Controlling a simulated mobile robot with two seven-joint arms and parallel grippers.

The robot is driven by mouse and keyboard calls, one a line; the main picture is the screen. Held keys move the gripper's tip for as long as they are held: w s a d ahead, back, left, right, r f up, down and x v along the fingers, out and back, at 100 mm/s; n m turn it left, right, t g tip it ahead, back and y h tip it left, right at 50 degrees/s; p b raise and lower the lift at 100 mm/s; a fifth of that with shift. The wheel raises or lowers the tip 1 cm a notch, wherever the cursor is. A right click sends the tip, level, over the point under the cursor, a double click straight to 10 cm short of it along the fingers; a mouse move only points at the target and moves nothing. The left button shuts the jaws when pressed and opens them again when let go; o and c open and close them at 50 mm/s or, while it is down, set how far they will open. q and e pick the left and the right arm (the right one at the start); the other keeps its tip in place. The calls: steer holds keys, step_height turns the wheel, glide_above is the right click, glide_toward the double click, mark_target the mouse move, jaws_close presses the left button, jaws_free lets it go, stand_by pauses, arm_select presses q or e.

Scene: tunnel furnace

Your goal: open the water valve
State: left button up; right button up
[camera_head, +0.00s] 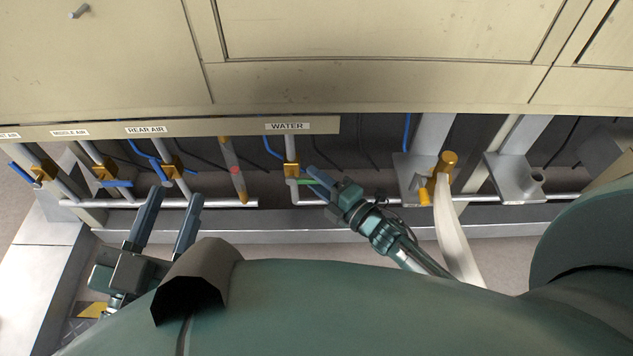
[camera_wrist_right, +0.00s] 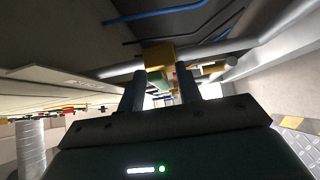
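The WATER label (camera_head: 287,126) is on the panel's lower edge. Below it is the water valve, with a brass body (camera_head: 291,170) on a vertical pipe and a short green handle (camera_head: 305,181) pointing right. My right gripper (camera_head: 312,180) is just right of the valve, its fingers parted around the handle's end; I cannot tell if they touch it. In the right wrist view, the brass valve body (camera_wrist_right: 158,58) shows beyond the two parted fingers (camera_wrist_right: 161,82). My left gripper (camera_head: 173,205) is open and empty, low on the left below the REAR AIR valve.
Other brass valves with blue handles stand to the left, one under the REAR AIR label (camera_head: 146,129). A tilted pipe with a red mark (camera_head: 234,171) stands between them and the water valve. A brass fitting with a pale hose (camera_head: 455,240) is at right. A horizontal pipe runs below.

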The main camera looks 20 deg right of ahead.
steer(key=shift+w+a, duration=0.15)
steer(key=shift+w, duration=0.1)
steer(key=shift+c, duration=0.5)
jaws_close()
